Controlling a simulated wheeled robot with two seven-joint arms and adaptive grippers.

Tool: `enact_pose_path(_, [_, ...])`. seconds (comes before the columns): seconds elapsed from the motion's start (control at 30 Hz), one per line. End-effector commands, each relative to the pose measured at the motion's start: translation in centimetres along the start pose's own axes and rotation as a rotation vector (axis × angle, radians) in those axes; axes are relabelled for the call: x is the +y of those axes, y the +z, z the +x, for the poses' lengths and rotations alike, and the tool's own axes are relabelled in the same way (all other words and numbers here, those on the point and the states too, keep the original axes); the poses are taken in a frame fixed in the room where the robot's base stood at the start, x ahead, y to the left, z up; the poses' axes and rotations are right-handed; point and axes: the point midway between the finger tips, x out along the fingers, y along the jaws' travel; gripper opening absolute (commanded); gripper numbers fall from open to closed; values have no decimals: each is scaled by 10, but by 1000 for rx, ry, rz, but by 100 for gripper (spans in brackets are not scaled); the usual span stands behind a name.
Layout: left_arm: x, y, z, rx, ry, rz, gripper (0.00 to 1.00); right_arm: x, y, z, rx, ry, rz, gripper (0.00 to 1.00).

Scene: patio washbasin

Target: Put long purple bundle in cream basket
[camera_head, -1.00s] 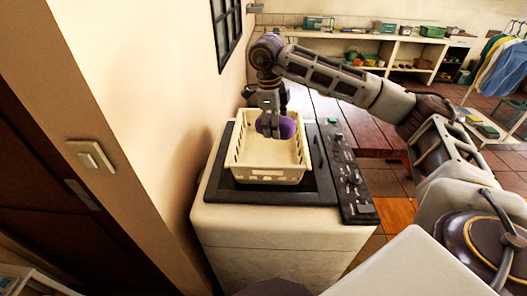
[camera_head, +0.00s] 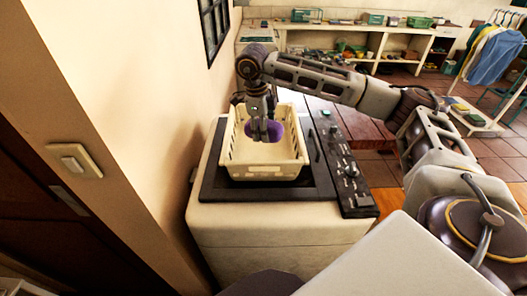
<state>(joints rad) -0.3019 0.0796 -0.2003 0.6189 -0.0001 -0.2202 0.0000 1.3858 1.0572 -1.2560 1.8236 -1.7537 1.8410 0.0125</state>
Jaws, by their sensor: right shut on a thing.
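The cream basket (camera_head: 264,172) stands on top of a white washing machine in the camera_head view. My right gripper (camera_head: 265,136) points down over the basket's opening. It is shut on the purple bundle (camera_head: 277,132), which shows behind and beside the fingers. The bundle is over or within the basket's opening; I cannot tell if it touches the basket. The fingers hide part of it. My left gripper is not in view.
The washing machine (camera_head: 275,222) has a control panel (camera_head: 345,165) to the basket's right. A wall with a switch (camera_head: 74,160) is on the left. Shelves with boxes (camera_head: 360,48) stand at the back. Hanging clothes (camera_head: 497,55) are at the back right.

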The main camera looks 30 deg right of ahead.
Motion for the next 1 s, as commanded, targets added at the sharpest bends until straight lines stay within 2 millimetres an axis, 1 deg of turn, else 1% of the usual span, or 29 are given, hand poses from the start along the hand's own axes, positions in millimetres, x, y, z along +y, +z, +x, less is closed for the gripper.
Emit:
enact_pose_path(0.03, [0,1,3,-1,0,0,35,1,0,8,2,0,0,28])
enact_pose_path(0.1, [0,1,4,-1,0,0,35,2,1,15,1,0,0,28])
enact_pose_path(0.2, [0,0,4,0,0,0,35,2,2,20,1,0,0,28])
enact_pose_path(0.53, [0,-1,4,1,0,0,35,3,2,20,0,0,0,28])
enact_pose_path(0.67, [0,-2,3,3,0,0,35,3,2,24,1,0,0,28])
enact_pose_path(0.77, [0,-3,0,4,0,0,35,4,3,32,2,1,0,28])
enact_pose_path(1.0, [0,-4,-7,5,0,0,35,9,5,63,3,2,0,28])
